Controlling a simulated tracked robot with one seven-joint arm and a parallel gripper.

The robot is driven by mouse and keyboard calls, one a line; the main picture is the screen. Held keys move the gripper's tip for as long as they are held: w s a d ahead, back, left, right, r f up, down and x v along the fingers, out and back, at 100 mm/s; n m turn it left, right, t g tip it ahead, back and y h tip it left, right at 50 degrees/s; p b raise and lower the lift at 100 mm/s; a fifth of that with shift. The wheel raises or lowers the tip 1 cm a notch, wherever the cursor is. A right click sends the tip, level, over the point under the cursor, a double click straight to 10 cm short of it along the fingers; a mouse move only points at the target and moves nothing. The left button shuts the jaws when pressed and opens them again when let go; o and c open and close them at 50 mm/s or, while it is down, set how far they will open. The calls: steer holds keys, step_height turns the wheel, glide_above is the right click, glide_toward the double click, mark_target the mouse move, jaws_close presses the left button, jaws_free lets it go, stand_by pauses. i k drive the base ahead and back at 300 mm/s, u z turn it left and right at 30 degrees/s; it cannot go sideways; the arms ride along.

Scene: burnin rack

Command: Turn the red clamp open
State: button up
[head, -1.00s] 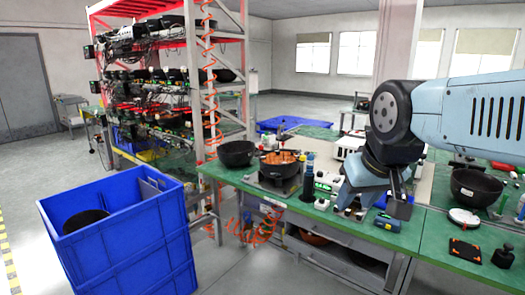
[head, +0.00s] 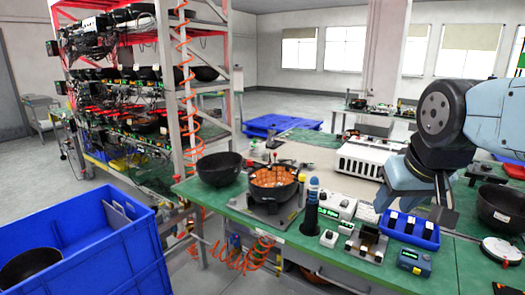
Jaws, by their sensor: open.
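My gripper (head: 440,208) hangs from my arm at the right of the head view, above the right part of the green bench, fingers pointing down. It is open, and I see nothing held in it. A black round pan (head: 271,195) with orange contents sits on a flat metal plate (head: 262,217) on the bench, left of and apart from my gripper. I cannot pick out the red clamp with certainty. It may be hidden or too small to tell at this distance.
On the green bench (head: 340,268) stand a black bowl (head: 219,170), a dark cylinder with a blue top (head: 312,205), a white slotted box (head: 368,160), a blue tray (head: 410,233) and a blue meter (head: 414,262). A rack (head: 168,110) and blue crate (head: 95,250) stand left.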

mark_target(249, 162)
steer(key=u, duration=0.15)
steer(key=i, duration=1.05)
steer(key=u, duration=0.55)
